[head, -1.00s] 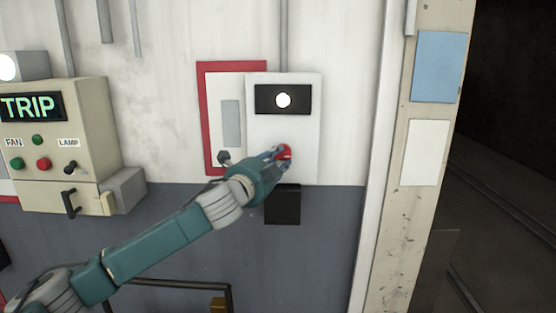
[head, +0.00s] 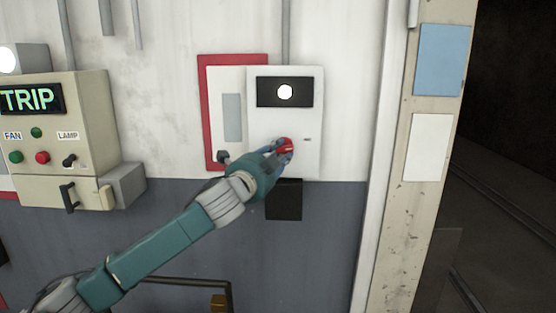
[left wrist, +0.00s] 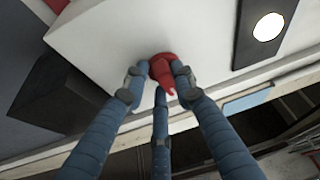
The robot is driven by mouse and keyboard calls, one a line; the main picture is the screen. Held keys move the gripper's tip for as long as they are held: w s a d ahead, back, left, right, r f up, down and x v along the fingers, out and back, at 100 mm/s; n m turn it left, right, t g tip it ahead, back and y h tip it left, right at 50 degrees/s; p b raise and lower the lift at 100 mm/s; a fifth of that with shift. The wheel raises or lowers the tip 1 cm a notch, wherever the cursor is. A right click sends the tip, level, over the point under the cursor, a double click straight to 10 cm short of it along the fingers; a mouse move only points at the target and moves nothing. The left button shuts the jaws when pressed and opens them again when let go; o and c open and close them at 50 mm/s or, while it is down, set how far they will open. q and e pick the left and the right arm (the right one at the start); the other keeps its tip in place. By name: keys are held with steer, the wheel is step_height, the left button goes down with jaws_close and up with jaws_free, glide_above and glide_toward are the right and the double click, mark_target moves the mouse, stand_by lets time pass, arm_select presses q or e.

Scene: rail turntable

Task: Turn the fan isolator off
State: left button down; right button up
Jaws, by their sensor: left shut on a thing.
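The fan isolator is a white box (head: 265,165) on the wall in the head view, with a red rotary knob (head: 287,145) low on its face. A black panel (head: 270,92) with a lit white lamp (head: 285,92) is above the knob. My left gripper (head: 281,150) is shut on the knob. In the left wrist view its blue fingers (left wrist: 158,78) close around the red knob (left wrist: 163,72), whose pointer tip shows between them. Part of the knob is hidden by the fingers. My right gripper is not in view.
A beige control box (head: 95,125) with a green TRIP display (head: 30,99) stands at left. A red-bordered panel (head: 208,115) is behind the isolator. A black box (head: 284,200) sits just below it. A post with blue (head: 441,60) and white sheets is at right, beside a dark opening.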

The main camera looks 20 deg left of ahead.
arm_select(q)
steer(key=shift+w+d+r+n+t+y+b, duration=0.1)
steer(key=shift+d+n+t+y+b, duration=0.35)
steer(key=shift+n+y+b, duration=1.95)
steer(key=shift+s+d+n+t+y+b, duration=0.1)
steer(key=shift+d+n+t+y+b, duration=0.4)
steer(key=shift+n+b, duration=3.9)
steer(key=shift+w+d+r+n+t+y+b, duration=0.1)
steer(key=shift+n+t+y+b, duration=0.9)
steer(key=shift+n+b, duration=2.4)
steer(key=shift+n+g, duration=0.25)
steer(key=shift+n, duration=0.05)
steer(key=c, duration=1.5)
jaws_free()
steer(key=shift+o, duration=0.3)
steer(key=shift+f, duration=0.1)
